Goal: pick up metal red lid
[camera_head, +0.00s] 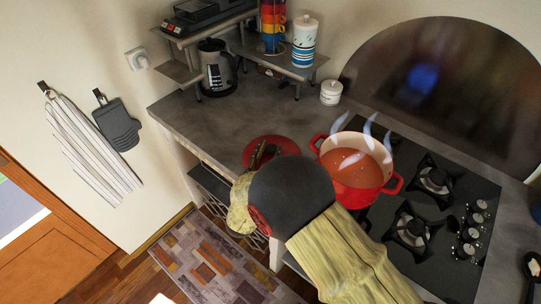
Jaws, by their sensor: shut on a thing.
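The red metal lid (288,145) is a round red disc at the front edge of the grey counter, left of the red pot. My gripper (262,153) is over the lid, with its dark fingers shut at the lid's middle. The lid's lower part is hidden behind my arm. I cannot tell whether the lid touches the counter or is held just above it.
A steaming red pot (354,172) stands on the black hob (455,215), right beside my arm. A kettle (217,70), a white jar (331,92) and a shelf (280,64) with cups and a canister stand behind. The counter's back left (185,112) is clear.

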